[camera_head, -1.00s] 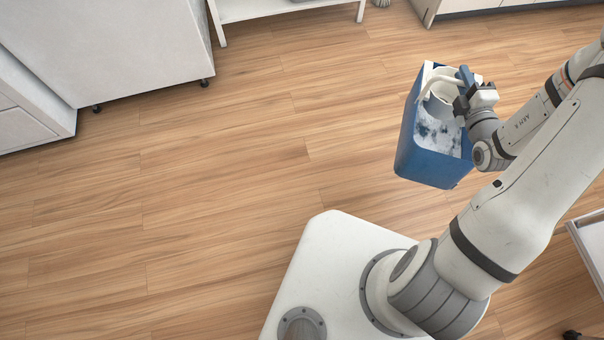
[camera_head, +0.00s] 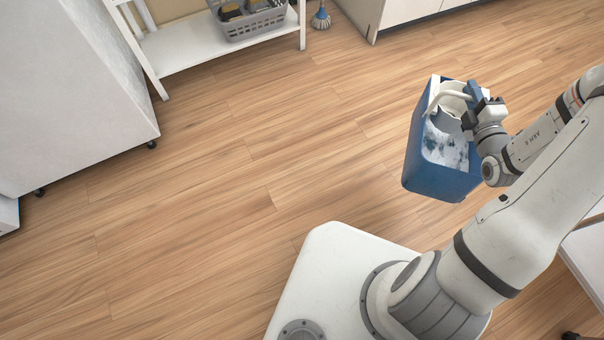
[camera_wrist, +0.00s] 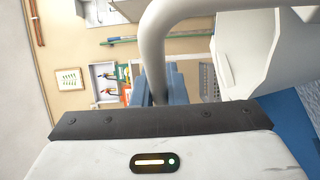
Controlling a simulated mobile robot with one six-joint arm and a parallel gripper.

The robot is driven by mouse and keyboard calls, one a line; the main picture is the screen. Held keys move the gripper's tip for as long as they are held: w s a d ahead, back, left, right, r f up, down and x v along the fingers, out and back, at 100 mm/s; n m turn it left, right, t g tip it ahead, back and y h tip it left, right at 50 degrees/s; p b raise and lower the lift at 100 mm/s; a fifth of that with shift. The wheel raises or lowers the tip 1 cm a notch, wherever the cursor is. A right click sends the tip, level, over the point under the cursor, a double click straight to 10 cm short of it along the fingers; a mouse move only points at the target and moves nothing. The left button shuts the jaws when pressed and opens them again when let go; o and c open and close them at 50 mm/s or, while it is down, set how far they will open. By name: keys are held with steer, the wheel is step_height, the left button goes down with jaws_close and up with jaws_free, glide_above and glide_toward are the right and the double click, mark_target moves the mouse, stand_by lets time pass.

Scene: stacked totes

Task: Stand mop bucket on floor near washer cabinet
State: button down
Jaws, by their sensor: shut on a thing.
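The mop bucket (camera_head: 421,169) is a blue box-shaped bucket with a white wringer basket (camera_head: 451,100) in its top and foamy, pale water inside. My gripper (camera_head: 471,109) is shut on its light handle, and the bucket hangs slightly tilted beyond my base on the right side of the head view. In the wrist view the handle (camera_wrist: 153,45) rises between my gripper's blue fingers (camera_wrist: 160,88), with the white wringer at the right. A large white cabinet (camera_head: 75,85) stands at the upper left; I cannot tell whether it is the washer cabinet.
A white shelf (camera_head: 190,50) holding a grey basket (camera_head: 250,20) stands at the top, with a blue mop head (camera_head: 321,18) on the floor beside it. Another white cabinet (camera_head: 408,12) is at the top right. The wood floor (camera_head: 240,160) in the middle is clear.

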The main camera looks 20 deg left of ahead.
steer(key=shift+w+a+r, duration=0.15)
steer(key=shift+a+r, duration=0.1)
steer(key=shift+a, duration=0.15)
steer(key=shift+a+f, duration=0.1)
